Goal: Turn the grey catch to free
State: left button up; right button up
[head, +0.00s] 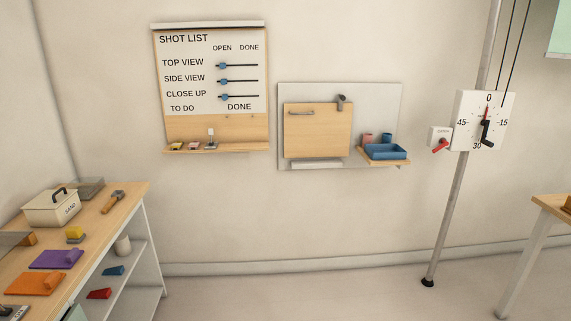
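The grey catch (341,101) is a small dark piece at the top edge of a wooden flap (318,140), towards its right end. It looks roughly upright, with its lower end over the flap's top edge. The flap looks closed flat against a pale grey wall board (376,104) and has a grey bar handle (301,113) at its upper left. The catch is small here, so its exact angle is hard to tell. Neither of my grippers is in view.
A blue tray (386,152) on a wooden ledge stands right of the flap. A shot list board (210,88) hangs to the left. A dial box (466,120) on a pole is at right. A cluttered wooden shelf (92,232) fills the lower left. The middle floor is clear.

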aim_at(341, 98)
jog(key=i+z, duration=0.35)
jog(key=i, duration=0.4)
jog(key=i+j+z, duration=0.1)
jog(key=i+z, duration=0.25)
jog(key=i, duration=0.35)
